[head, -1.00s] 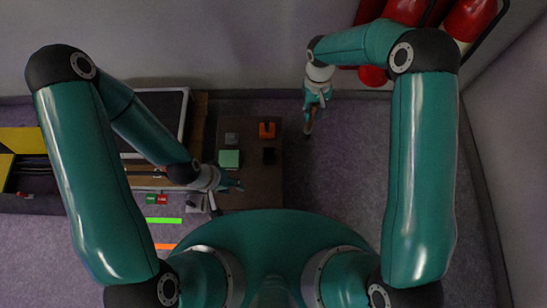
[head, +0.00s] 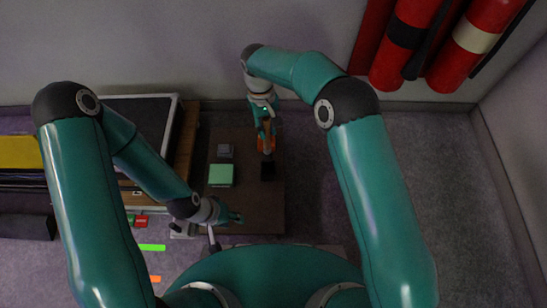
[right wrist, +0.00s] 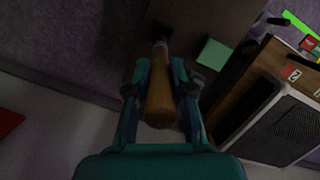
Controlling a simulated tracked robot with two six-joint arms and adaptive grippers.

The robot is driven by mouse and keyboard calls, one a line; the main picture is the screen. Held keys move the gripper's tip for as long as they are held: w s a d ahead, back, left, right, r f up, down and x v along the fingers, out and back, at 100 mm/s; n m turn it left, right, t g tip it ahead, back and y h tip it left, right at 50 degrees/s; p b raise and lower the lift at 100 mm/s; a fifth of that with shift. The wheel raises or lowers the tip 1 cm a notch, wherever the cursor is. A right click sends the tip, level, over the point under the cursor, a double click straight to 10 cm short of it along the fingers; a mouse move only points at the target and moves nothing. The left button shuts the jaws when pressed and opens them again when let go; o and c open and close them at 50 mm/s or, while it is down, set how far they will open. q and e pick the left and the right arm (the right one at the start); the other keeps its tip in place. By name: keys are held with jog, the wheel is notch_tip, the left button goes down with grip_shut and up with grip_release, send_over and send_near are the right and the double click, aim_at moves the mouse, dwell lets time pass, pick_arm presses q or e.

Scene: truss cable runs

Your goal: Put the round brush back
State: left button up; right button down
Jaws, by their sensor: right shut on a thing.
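The round brush (right wrist: 160,100) is in my right gripper (right wrist: 159,68); its tan wooden handle lies between the two fingers in the right wrist view. Its far end is close to a black block (right wrist: 163,31), and I cannot tell whether they touch.
On the brown board (head: 250,208) are a mint green block (head: 221,175) and a small grey block (head: 225,151). A dark framed panel (head: 150,118) stands to the left. Red cylinders (head: 408,45) are by the wall at upper right. The floor right of the board is clear.

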aim_at(268, 153)
jog(key=w+b+x, duration=0.1)
jog(key=x, duration=0.3)
jog(key=b+x, duration=0.1)
jog(key=x, duration=0.4)
jog(key=w+a+b+x, duration=0.1)
jog(key=x, duration=0.4)
jog(key=shift+w+a+f+b, duration=0.1)
jog(key=shift+w+f+b, duration=0.25)
jog(key=shift+w, duration=0.05)
jog(key=c, duration=1)
grip_release()
